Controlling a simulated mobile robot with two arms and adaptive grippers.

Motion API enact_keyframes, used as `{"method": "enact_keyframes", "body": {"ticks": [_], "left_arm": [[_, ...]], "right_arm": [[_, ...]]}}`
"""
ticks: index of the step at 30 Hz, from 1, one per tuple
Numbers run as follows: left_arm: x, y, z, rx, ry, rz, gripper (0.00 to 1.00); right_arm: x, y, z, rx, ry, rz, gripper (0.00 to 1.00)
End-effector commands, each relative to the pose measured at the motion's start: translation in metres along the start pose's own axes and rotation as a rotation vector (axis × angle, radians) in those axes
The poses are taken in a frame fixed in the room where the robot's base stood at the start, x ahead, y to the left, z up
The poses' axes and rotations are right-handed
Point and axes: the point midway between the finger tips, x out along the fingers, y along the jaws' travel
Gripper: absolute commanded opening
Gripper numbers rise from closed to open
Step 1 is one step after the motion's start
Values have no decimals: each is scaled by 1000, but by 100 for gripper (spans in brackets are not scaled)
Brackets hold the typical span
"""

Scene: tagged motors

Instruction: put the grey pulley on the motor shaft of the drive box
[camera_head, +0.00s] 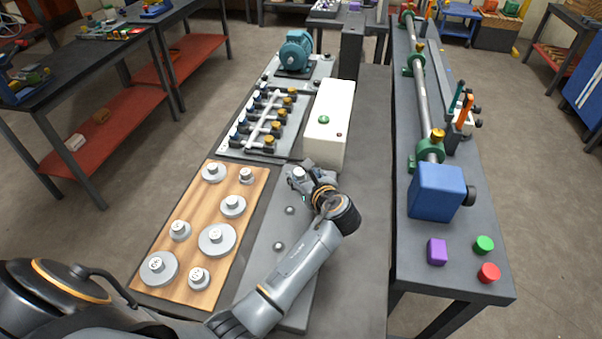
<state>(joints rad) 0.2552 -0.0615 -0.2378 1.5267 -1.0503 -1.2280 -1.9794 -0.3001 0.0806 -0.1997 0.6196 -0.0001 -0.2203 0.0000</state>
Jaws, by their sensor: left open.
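Several round grey pulleys with central hubs stand on a wooden board (205,207); a large grey pulley (217,240) sits at its right side, another (158,269) at its front left. Their small tags are too small to read surely. A white box (329,112) with a green and a red button stands behind my left gripper (297,179). I cannot tell surely whether it is the drive box, and no motor shaft shows clearly. My left gripper is open, over the far end of a grey plate; nothing shows held in it. My right gripper is not in view.
A teal motor (295,53) and a valve manifold (263,122) stand farther back. The grey plate (262,262) carries small knobs. On the right bench are a blue box (437,191), a purple block (437,251) and green and red caps. The bench right of my arm is clear.

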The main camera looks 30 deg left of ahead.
Motion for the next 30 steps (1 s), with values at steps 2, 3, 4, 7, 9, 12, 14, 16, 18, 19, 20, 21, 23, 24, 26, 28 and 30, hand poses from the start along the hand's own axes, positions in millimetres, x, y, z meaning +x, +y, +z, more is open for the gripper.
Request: {"method": "enact_keyframes", "body": {"ticks": [2, 3, 4, 7, 9, 12, 14, 16, 18, 19, 20, 21, 23, 24, 26, 28, 30], "left_arm": [[-18, -1, -1, -2, 2, -3, 51], [-28, -1, -1, -3, 1, -4, 51], [-34, -1, -1, -3, 2, -4, 51], [-56, -1, -1, -3, 2, -3, 51], [-69, 0, -1, -3, 2, -2, 51], [-84, 0, 0, -2, 1, -2, 51], [-90, 0, -1, 0, 1, -1, 51], [-95, 0, 0, -1, 0, 0, 51], [-98, 0, 0, -1, 0, 0, 51], [-98, 0, 0, -1, 0, 0, 51], [-99, 0, 0, -1, 0, 0, 51], [-99, 0, 0, -1, 0, 0, 51], [-99, 0, 0, -1, 0, 0, 51], [-99, 0, 0, -1, 0, 0, 51], [-99, 0, 0, -1, 0, 0, 51], [-99, 0, 0, -1, 0, 0, 51], [-99, 0, 0, -1, 0, 0, 51]], "right_arm": [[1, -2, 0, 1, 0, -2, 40], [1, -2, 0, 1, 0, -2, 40], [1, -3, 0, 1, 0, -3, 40], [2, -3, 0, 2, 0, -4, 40], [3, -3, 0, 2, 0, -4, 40], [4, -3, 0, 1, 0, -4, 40], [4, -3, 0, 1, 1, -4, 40], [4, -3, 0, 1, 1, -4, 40], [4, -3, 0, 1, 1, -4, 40], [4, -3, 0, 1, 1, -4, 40], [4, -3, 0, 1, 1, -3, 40], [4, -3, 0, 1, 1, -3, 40], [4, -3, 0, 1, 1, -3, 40], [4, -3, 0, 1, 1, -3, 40], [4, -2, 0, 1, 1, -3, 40], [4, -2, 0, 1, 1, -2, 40], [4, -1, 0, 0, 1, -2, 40]]}}
